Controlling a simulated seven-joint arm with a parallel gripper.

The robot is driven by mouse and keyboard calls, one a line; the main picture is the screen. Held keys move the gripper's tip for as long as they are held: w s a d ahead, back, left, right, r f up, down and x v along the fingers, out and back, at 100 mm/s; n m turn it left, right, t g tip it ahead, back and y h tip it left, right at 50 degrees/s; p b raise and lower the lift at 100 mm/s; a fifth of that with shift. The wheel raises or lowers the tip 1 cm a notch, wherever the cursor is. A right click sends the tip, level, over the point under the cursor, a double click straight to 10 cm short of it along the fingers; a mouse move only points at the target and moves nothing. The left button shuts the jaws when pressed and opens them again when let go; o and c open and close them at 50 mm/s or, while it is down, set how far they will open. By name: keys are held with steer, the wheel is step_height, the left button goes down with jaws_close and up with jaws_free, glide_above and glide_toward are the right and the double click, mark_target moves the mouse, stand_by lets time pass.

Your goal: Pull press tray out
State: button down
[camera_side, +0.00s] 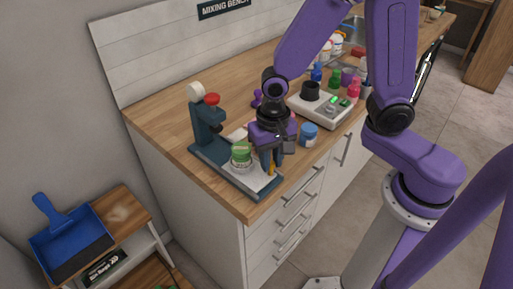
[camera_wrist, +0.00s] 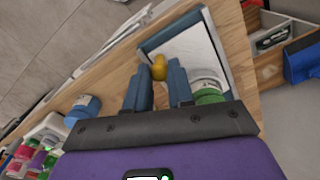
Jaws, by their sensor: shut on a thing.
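The dark blue press (camera_side: 203,125) stands at the near left end of the wooden counter. Its tray, with a dark blue rim (camera_side: 228,181) and a white inside, extends from the press's foot toward the counter's front corner. The tray also shows in the wrist view (camera_wrist: 195,48). A green-lidded jar (camera_side: 241,160) stands on the tray, close beside my gripper; its side shows in the wrist view (camera_wrist: 208,90). My gripper (camera_side: 270,170) points down at the tray's front side. Its two blue fingers (camera_wrist: 158,70) are shut on a yellow knob (camera_wrist: 159,66) at the tray's edge.
A blue-lidded jar (camera_side: 308,134) stands right of my gripper. A white device (camera_side: 319,106) and several colored bottles are farther along the counter. Drawers with handles (camera_side: 296,208) lie below the front edge. A blue dustpan (camera_side: 70,243) rests on a low shelf at left.

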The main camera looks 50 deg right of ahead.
steer(key=shift+s, duration=0.8)
steer(key=c, duration=1)
jaws_free()
steer(key=shift+s, duration=0.15)
steer(key=shift+r, duration=0.55)
step_height(320, 180, up, 16)
steer(key=shift+r, duration=0.2)
